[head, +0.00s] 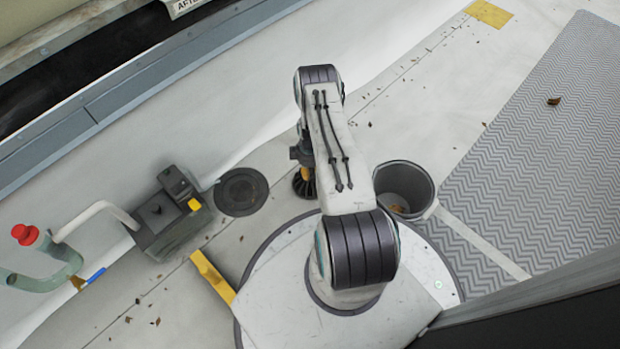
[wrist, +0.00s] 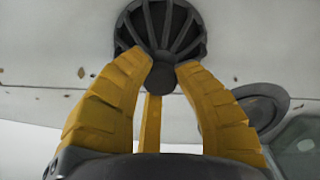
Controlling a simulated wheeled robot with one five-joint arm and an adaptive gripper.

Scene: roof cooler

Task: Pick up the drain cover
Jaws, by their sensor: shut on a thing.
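The drain cover (wrist: 183,28) is a dark round piece with radial ribs and a central knob. It shows at the top of the wrist view. My gripper (wrist: 162,72) has its yellow fingers closed around the knob. In the head view my gripper (head: 303,174) points down, and the dark ribbed drain cover (head: 304,189) shows partly below it. I cannot tell whether the cover touches the roof. A flat dark round drain plate (head: 241,191) lies just left of it, and also shows in the wrist view (wrist: 262,106).
A grey bucket (head: 423,181) with leaves inside stands right of my arm. A dark box (head: 160,225) and a green pipe with a red knob (head: 25,234) are at left. A yellow strip (head: 212,277) lies near my base. A chevron mat (head: 540,150) covers the right.

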